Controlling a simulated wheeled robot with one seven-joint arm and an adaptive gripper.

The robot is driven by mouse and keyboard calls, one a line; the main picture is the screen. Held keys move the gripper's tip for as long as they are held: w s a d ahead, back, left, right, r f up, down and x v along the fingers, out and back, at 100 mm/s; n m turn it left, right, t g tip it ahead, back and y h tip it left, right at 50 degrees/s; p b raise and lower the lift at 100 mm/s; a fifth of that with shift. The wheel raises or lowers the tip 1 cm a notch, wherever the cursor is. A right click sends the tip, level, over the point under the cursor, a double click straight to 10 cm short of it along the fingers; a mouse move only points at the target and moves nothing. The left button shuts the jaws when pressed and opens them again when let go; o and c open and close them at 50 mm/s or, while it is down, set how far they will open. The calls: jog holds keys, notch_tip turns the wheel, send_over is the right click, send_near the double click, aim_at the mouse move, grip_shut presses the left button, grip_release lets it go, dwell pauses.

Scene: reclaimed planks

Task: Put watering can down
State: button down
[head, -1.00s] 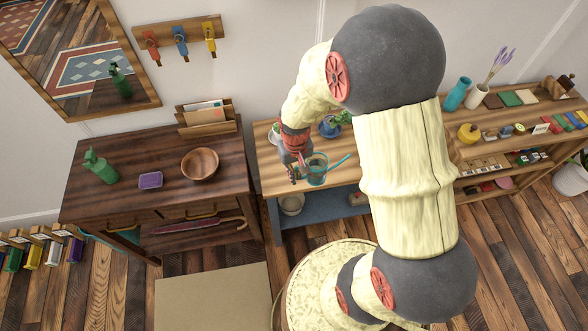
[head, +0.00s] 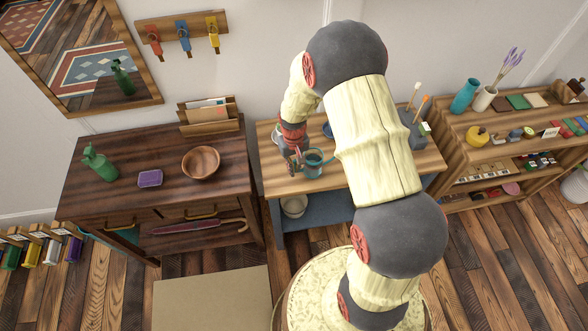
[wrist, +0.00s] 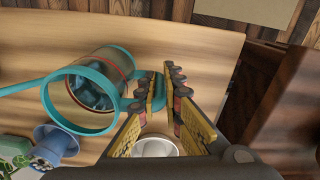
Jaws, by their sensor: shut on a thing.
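The watering can (head: 313,168) is teal with a dark inside, over the light wooden bench top (head: 275,180) in the head view. In the wrist view the can (wrist: 128,66) shows its wide round teal ring and a spout reaching to the left edge. My gripper (head: 292,162) is at the can's left side in the head view. In the wrist view my gripper (wrist: 166,84) is shut on the can's handle, between its yellow-and-black fingers. I cannot tell whether the can's base touches the bench.
A grey holder (head: 412,132) with tools stands at the bench's right. A dark desk (head: 120,195) with a wooden bowl (head: 201,163) stands left.

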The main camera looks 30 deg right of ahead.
jog(key=shift+f, duration=0.35)
jog(key=shift+f, duration=0.1)
jog(key=c, duration=2)
grip_release()
jog(key=shift+o, duration=0.2)
jog(key=shift+f, duration=0.1)
notch_tip(320, 180, up, 13)
jog(key=p, duration=0.3)
jog(key=shift+a+f, duration=0.1)
jog(key=s+a+r+t, duration=0.15)
jog(key=s+r, duration=0.25)
jog(key=r, duration=0.4)
jog(key=s+a+r+n+t, duration=0.15)
jog(key=s+r, duration=0.25)
jog(key=r, duration=0.4)
jog(key=s+a+r+m+t, duration=0.1)
jog(key=s+a+r, duration=0.15)
jog(key=r, duration=0.65)
jog(key=s+a+r+t, duration=0.1)
jog(key=s+r, duration=0.3)
jog(key=s, duration=0.7)
jog(key=shift+s+a+r+n+t, duration=0.2)
jog(key=shift+s+a+n+t, duration=0.1)
jog(key=shift+a+n, duration=0.15)
